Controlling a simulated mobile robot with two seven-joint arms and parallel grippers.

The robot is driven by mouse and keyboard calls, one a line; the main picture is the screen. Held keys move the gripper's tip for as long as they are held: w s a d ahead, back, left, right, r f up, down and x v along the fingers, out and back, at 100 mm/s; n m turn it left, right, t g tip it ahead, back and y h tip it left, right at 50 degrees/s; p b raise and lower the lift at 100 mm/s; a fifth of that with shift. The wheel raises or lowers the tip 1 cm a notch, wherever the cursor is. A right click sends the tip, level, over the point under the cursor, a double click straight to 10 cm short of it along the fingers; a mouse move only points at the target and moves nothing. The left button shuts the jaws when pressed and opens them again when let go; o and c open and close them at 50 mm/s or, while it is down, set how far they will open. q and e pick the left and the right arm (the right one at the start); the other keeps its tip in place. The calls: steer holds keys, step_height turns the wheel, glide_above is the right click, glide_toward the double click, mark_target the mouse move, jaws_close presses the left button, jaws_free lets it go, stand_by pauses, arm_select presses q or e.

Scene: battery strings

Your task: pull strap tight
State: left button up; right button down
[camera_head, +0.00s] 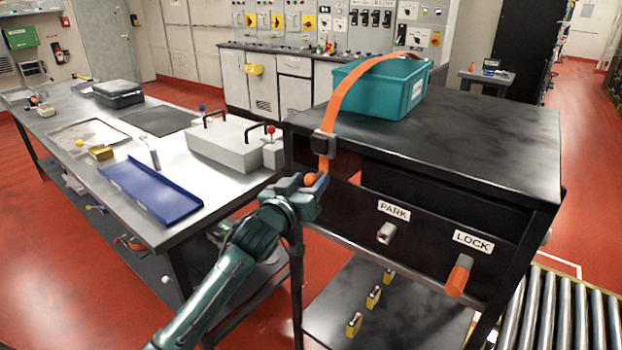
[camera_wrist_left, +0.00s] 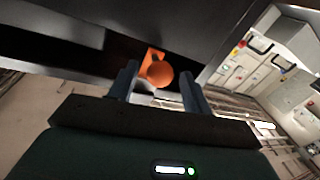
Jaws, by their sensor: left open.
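An orange strap (camera_head: 345,92) runs over the teal box (camera_head: 407,95) on the black cart and down the cart's near left side through a dark buckle (camera_head: 324,144). Its lower end carries an orange ball (camera_head: 310,179). My left gripper (camera_head: 312,186) is at that ball, below the buckle. In the left wrist view the ball (camera_wrist_left: 159,73) sits between the two open fingers (camera_wrist_left: 160,85), with the strap's end (camera_wrist_left: 151,56) behind it. I cannot tell whether either finger touches it. My right gripper is not in view.
The black cart's top (camera_head: 480,135) is clear in front of the box. Its front panel has a PARK peg (camera_head: 386,233) and an orange LOCK handle (camera_head: 459,276). A metal bench (camera_head: 75,110) with a blue tray (camera_head: 150,190) and grey battery block (camera_head: 225,145) stands left. Rollers (camera_head: 560,315) lie right.

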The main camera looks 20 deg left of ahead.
arm_select(q)
steer(key=shift+w+d, duration=0.15)
steer(key=shift+w, duration=0.55)
steer(key=shift+c, duration=0.3)
jaws_close()
